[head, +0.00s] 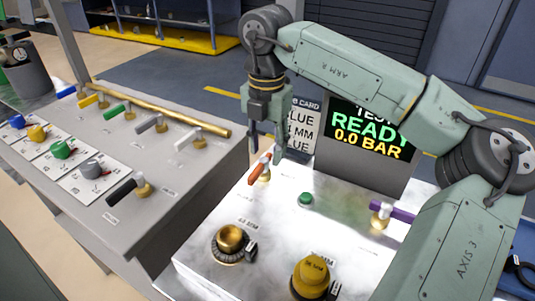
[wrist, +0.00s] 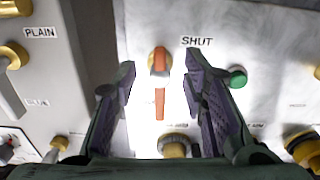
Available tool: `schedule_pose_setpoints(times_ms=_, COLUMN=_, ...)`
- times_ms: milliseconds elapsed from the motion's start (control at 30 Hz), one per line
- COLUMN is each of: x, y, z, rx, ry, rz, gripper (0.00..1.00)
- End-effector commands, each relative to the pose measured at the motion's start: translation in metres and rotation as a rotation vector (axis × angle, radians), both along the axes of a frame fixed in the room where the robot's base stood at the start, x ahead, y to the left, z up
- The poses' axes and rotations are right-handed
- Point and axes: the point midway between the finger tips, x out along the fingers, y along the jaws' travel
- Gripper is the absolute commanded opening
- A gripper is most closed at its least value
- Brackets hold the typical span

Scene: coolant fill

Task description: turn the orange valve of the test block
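The orange valve (head: 258,174) is a lever handle on a brass stem on the back left part of the white test block (head: 205,262). In the wrist view its orange handle (wrist: 160,100) runs straight up and down the picture, beside a label reading SHUT. My gripper (head: 266,152) points down at the valve. In the wrist view my gripper (wrist: 159,78) is open, one finger on each side of the handle, with a visible gap on both sides. The fingers look apart from the handle.
A green button (head: 305,199), a purple-handled valve (head: 395,212) and brass fittings (head: 230,238) sit on the same block. A display (head: 368,134) reading READY 0.0 BAR stands behind. A grey bench (head: 150,155) with several coloured levers and a brass pipe is at left.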

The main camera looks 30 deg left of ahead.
Motion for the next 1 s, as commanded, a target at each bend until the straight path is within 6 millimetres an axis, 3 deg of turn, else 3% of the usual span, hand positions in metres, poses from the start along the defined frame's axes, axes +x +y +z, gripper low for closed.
schedule_pose_setpoints(times_ms=300, x=0.0, y=0.0, z=-0.035, rx=0.0, ry=0.0, rz=0.0, gripper=0.39)
schedule_pose_setpoints(times_ms=600, x=0.0, y=0.0, z=-0.038, rx=0.001, ry=-0.001, rz=0.0, gripper=0.39)
schedule_pose_setpoints(times_ms=1000, x=0.0, y=0.0, z=-0.038, rx=0.001, ry=-0.001, rz=0.001, gripper=0.13)
